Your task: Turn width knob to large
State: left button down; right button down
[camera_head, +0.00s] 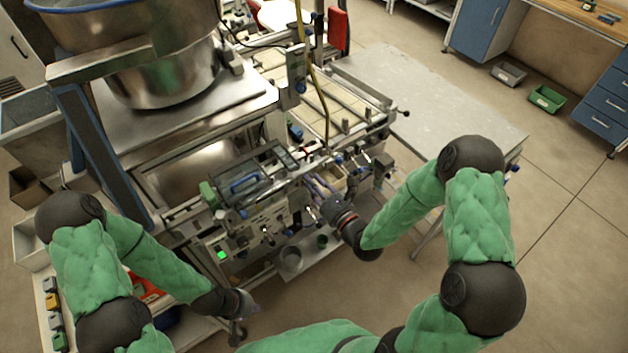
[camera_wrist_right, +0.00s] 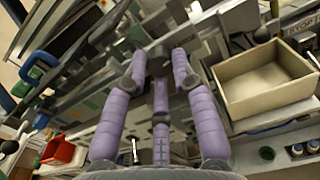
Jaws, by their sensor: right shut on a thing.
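My right gripper (camera_head: 315,187) reaches in at the machine's front, its purple fingers close to the panel. In the right wrist view, the fingers (camera_wrist_right: 158,72) converge on a small dark knob (camera_wrist_right: 159,56) and are shut on it. I take this for the width knob; its markings and setting cannot be read, and the fingers cover part of it. My left gripper (camera_head: 240,325) hangs low at the lower left, away from the panel. It is small and dark, and its opening cannot be made out.
The machine's front panel (camera_head: 262,228) with a green light is left of my right gripper. A beige open bin (camera_wrist_right: 265,82) is close on the right in the wrist view. Rails and brackets surround the fingers. A grey table (camera_head: 440,100) stands behind on the right.

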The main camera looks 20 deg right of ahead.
jog(key=shift+m+p, duration=0.65)
jog(key=shift+m, duration=0.25)
jog(key=shift+f, duration=0.1)
jog(key=c, duration=1)
grip_release()
jog(key=v, duration=1.2)
